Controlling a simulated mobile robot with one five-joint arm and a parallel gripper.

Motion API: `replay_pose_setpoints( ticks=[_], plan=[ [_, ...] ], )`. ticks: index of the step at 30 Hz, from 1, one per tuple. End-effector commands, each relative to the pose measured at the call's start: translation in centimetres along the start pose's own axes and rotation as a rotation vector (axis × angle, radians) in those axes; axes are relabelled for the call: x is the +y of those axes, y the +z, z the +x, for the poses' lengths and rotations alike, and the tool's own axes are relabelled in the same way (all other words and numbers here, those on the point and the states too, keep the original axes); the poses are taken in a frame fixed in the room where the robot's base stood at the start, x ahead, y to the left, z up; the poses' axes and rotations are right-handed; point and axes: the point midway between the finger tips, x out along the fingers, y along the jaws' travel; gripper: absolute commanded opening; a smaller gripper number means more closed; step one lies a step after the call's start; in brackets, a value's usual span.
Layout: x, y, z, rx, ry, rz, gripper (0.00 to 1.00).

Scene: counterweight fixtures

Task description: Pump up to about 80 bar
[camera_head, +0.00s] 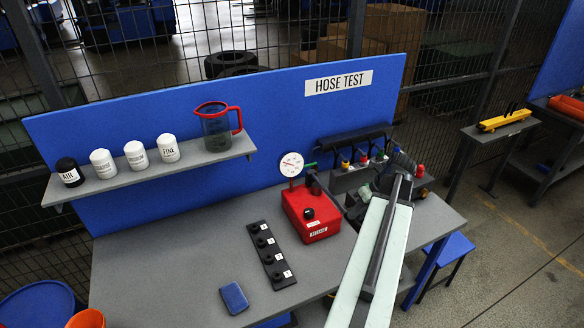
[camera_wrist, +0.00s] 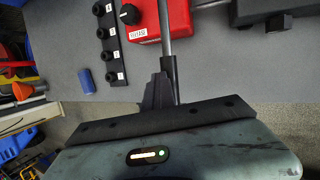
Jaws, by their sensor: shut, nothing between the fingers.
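The red pump box (camera_head: 310,212) stands on the grey bench, with a black knob on top and a label reading RELEASE. It also shows at the top of the wrist view (camera_wrist: 146,30). Its round white gauge (camera_head: 291,165) stands at the back; the red needle points to the upper left, too small to read. A grey metal rod, seemingly the pump lever (camera_wrist: 165,38), runs down past the box in the wrist view, its end hidden by my gripper. My gripper (camera_wrist: 160,78) is shut and empty beside that rod; whether they touch is unclear.
A black strip with several numbered fittings (camera_head: 270,255) and a blue block (camera_head: 234,298) lie left of the pump. A hose rack (camera_head: 350,178) is behind it. A shelf (camera_head: 150,173) holds a jug (camera_head: 214,130) and several pots. The bench's left part is clear.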

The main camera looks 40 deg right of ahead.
Motion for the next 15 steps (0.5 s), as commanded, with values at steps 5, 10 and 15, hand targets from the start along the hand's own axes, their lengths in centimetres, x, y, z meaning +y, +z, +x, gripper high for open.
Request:
replay_pose_setpoints(
  ticks=[5, 10, 15],
  plan=[
    [-0.4, -0.3, 1.1, -0.002, 0.000, -0.001, 0.00],
    [-0.6, -0.5, 1.9, -0.002, 0.000, -0.001, 0.00],
    [-0.2, -0.1, 0.7, -0.002, 0.000, -0.001, 0.00]
  ],
)
